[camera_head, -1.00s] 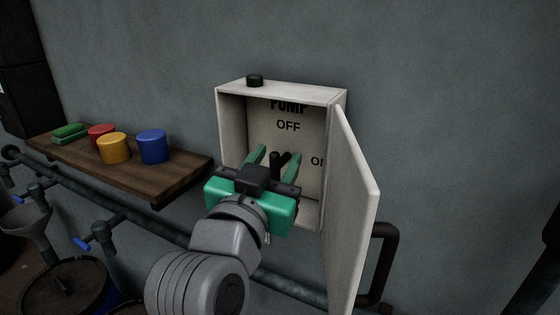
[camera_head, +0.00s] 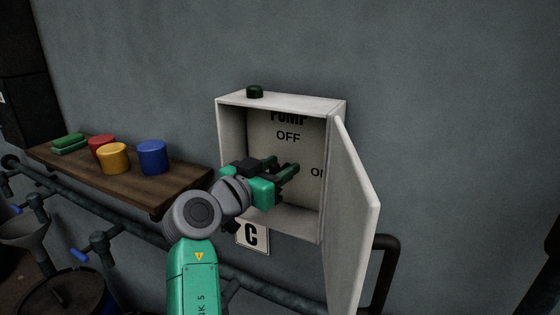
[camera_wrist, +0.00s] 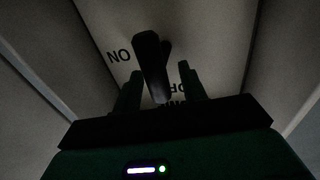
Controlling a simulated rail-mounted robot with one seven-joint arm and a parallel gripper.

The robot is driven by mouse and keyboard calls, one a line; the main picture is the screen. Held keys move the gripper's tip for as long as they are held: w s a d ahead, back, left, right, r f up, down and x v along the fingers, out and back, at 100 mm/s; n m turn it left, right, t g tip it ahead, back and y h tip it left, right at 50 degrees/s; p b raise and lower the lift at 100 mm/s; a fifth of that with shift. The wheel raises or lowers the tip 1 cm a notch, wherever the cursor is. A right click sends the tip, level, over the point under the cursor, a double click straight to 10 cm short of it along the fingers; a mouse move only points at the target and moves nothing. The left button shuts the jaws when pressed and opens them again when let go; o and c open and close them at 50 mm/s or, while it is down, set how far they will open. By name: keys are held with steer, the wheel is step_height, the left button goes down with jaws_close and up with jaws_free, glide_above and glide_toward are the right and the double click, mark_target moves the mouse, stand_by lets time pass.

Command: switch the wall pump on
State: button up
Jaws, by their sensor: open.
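The pump box (camera_head: 232,103) is a pale open cabinet on the wall, marked PUMP, OFF at the top and ON at the right. Its door (camera_head: 352,200) stands open to the right. My gripper (camera_head: 284,165) reaches into the box with its jaws open. In the wrist view, the black switch lever (camera_wrist: 150,55) stands between the two fingers, with a gap to each visible. The ON label (camera_wrist: 118,56) is left of it and the OFF label is partly covered. In the head view my gripper mostly hides the lever, and its exact angle is unclear.
A dark green lamp (camera_head: 255,91) sits on top of the box, looking unlit. A wooden shelf (camera_head: 150,187) at left holds red, yellow and blue pots and a green item. A C sign (camera_head: 252,237) hangs under the box. Pipes (camera_head: 385,250) run below and right.

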steer(key=shift+w+d, duration=0.25)
steer(key=shift+w, duration=0.05)
jaws_close()
